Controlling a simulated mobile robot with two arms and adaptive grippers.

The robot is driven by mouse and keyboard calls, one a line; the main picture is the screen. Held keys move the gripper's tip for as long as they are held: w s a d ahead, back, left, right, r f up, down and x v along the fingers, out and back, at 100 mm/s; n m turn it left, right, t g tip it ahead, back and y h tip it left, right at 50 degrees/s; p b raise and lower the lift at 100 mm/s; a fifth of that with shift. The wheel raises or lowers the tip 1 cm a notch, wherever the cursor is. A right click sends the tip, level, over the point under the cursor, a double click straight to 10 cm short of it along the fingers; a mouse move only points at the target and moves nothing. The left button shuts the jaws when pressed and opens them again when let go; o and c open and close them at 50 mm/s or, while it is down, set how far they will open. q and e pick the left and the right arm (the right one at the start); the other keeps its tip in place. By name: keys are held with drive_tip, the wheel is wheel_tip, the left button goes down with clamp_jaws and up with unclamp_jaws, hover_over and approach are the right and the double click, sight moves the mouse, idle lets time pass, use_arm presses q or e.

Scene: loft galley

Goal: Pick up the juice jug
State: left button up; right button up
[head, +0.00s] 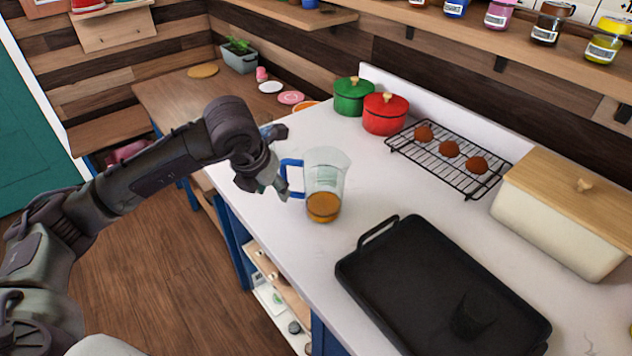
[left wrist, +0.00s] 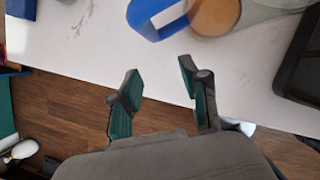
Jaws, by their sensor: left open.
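The juice jug (head: 324,184) is a clear jug with a blue handle and some orange-brown juice at the bottom. It stands upright on the white counter, near its front edge. My left gripper (head: 280,186) is beside the blue handle, on the left of the jug. In the left wrist view the gripper (left wrist: 155,88) is open with nothing between its fingers. There the jug's blue handle (left wrist: 148,18) lies just beyond the fingertips, and the juice end (left wrist: 214,14) is at the top. Whether a finger touches the handle cannot be told. My right gripper is not in view.
A black tray (head: 398,260) lies to the right of the jug. Behind are a red pot (head: 385,118), a green pot (head: 352,100) and a wire rack (head: 432,170) with brown balls. A cream bread box (head: 548,225) stands far right. The counter around the jug is clear.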

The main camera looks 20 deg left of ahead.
sight(283, 173)
use_arm(q)
drive_tip(key=w+p, duration=0.2)
drive_tip(key=w, duration=0.3)
drive_tip(key=shift+d+f, duration=0.1)
drive_tip(key=shift+f, duration=0.05)
drive_tip(key=shift+w+f+p, duration=0.2)
drive_tip(key=shift+f+p, duration=0.1)
drive_tip(key=shift+f, duration=0.05)
drive_tip(key=shift+s, duration=0.15)
drive_tip(key=shift+c, duration=0.5)
clamp_jaws()
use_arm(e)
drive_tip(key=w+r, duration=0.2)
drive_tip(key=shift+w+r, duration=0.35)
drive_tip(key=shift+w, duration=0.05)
